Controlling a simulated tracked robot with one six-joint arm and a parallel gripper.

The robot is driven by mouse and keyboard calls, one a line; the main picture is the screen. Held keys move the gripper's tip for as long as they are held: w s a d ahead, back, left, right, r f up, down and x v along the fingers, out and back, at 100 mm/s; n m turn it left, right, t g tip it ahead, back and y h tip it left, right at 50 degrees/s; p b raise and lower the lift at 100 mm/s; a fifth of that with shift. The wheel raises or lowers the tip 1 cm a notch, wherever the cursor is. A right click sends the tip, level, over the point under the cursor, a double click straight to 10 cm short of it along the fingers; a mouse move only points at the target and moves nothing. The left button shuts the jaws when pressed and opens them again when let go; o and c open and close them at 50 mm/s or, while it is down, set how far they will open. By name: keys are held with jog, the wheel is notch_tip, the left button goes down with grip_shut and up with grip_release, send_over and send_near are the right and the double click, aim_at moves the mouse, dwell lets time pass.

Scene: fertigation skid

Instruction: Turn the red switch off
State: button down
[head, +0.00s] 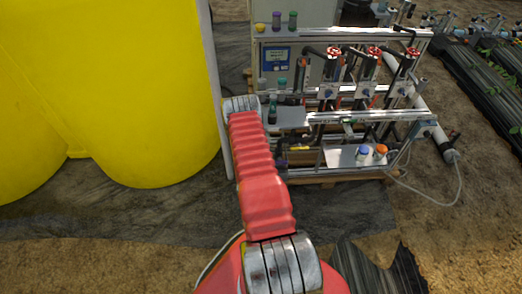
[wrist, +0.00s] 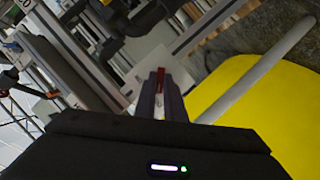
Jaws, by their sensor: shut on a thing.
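In the wrist view, the red switch (wrist: 160,78) shows as a small red piece between the tips of my gripper (wrist: 160,82). The two dark fingers are close together and shut on it. A pale panel (wrist: 147,68) lies just behind the fingertips. Which way the switch is turned cannot be told. In the head view, my red arm reaches forward to the left end of the skid (head: 345,117), and its wrist hides the gripper and the switch.
Yellow tanks (head: 120,85) stand close on the left of my arm. The skid carries several valves with red handwheels (head: 372,53), pipes and bottles. A hose (head: 425,190) lies on the ground at right. Dark pipework (wrist: 125,22) is near the gripper.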

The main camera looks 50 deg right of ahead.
jog(key=shift+w+a+f+n, duration=0.1)
jog(key=shift+a+n, duration=0.1)
jog(key=shift+n, duration=0.2)
jog(key=c, duration=1.8)
grip_release()
jog(key=shift+d, duration=0.1)
jog(key=shift+c, duration=0.2)
jog(key=v, duration=1.3)
jog(key=shift+a, duration=0.45)
